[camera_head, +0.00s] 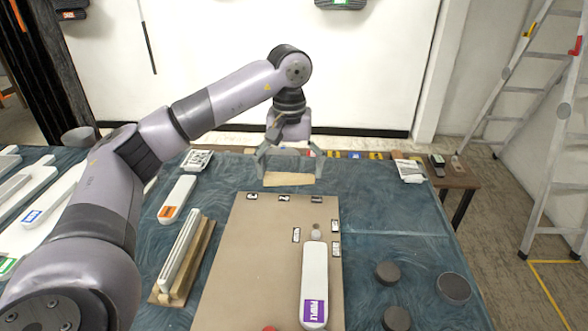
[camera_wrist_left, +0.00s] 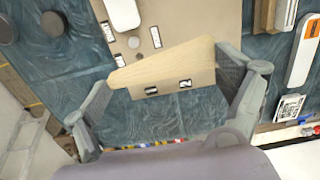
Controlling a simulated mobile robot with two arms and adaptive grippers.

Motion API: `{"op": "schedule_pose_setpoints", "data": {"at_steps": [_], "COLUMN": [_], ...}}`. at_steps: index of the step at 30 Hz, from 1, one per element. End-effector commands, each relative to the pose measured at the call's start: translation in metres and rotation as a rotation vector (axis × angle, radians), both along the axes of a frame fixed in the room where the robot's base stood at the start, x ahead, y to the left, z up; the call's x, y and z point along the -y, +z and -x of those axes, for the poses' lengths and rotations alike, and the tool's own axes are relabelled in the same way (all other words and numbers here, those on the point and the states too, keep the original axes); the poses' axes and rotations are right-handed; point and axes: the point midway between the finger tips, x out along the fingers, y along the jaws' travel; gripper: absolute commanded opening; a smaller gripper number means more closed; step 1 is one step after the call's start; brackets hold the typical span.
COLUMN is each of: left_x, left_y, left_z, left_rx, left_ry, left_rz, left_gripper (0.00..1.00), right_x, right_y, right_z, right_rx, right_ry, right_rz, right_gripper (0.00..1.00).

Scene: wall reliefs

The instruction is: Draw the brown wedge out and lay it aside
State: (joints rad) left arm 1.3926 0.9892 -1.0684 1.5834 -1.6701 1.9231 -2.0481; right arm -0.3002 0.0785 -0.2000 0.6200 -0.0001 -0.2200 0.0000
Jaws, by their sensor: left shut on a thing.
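The light brown wooden wedge (camera_head: 288,179) is between the two fingers of my left gripper (camera_head: 289,173), just beyond the far edge of the tan board (camera_head: 255,255). In the left wrist view the wedge (camera_wrist_left: 165,64) spans the gap between the fingers, one at each end, and tapers towards one end. My left gripper is shut on it. I cannot tell exactly how high it is above the blue table surface. My right gripper is not in view.
A white bar labelled PURPLE (camera_head: 314,280) lies on the board. Dark discs (camera_head: 453,287) lie on the right. A wooden rack (camera_head: 182,262) and an orange-labelled white bar (camera_head: 177,199) are on the left. The blue table (camera_head: 375,215) is clear right of the board's far half.

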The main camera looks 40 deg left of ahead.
Motion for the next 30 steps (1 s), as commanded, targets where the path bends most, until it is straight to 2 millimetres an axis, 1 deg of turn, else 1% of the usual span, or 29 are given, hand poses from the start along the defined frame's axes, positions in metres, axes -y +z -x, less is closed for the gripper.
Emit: {"op": "schedule_pose_setpoints", "data": {"at_steps": [21,30], "left_x": [-0.019,-0.024], "left_y": [0.000,0.000], "left_z": [0.012,0.015], "left_rx": [-0.001,-0.001], "left_ry": [0.001,0.000], "left_rz": [0.000,0.001], "left_gripper": [0.52,0.52], "right_x": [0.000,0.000], "right_y": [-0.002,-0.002], "right_z": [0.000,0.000], "right_rx": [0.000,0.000], "right_ry": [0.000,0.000], "right_rz": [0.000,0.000], "right_gripper": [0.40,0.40]}}
